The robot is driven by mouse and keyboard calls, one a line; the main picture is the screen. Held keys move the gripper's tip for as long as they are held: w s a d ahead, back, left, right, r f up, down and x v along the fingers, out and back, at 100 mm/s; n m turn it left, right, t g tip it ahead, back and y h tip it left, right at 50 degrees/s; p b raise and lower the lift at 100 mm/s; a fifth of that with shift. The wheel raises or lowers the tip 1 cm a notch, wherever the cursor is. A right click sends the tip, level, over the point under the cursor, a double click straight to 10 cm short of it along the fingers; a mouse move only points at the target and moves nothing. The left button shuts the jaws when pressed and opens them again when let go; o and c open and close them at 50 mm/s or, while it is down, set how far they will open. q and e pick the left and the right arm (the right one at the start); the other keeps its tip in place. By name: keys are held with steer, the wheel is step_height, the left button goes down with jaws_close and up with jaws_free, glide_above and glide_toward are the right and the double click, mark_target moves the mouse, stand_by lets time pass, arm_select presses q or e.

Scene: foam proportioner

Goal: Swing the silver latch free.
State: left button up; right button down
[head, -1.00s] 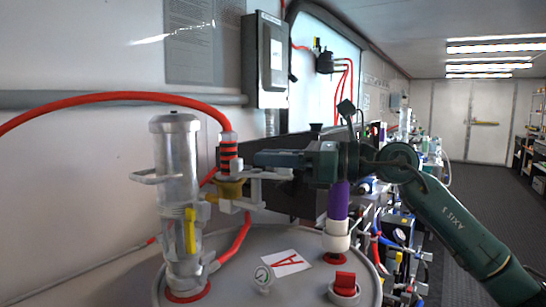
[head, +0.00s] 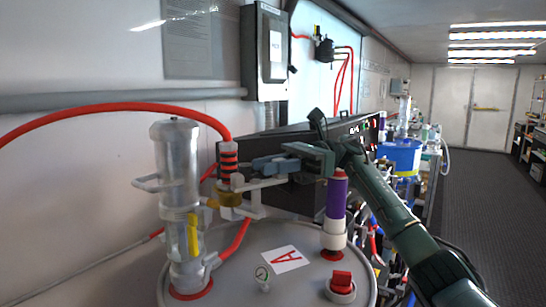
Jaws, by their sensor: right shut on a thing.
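The silver latch (head: 262,184) is a pale metal lever beside the brass collar (head: 229,198) under the black-and-red banded hose fitting (head: 228,160). It reaches out to the right from the collar, above the round tank lid. My right gripper (head: 268,165) comes in from the right, its fingers pointing left at the latch's outer part. It is shut on the latch, though the fingers hide the exact contact. My left gripper is not in view.
A red hose (head: 130,106) arches over the left side.

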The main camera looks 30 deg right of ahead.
steer(key=shift+w+n+g, duration=0.1)
steer(key=shift+n+g, duration=0.3)
steer(key=shift+g, duration=0.2)
steer(key=c, duration=1.2)
jaws_free()
steer(key=shift+c, duration=0.2)
steer(key=w+d, duration=0.1)
steer(key=d, duration=0.6)
steer(key=shift+d+b, duration=0.2)
steer(key=shift+b, duration=0.2)
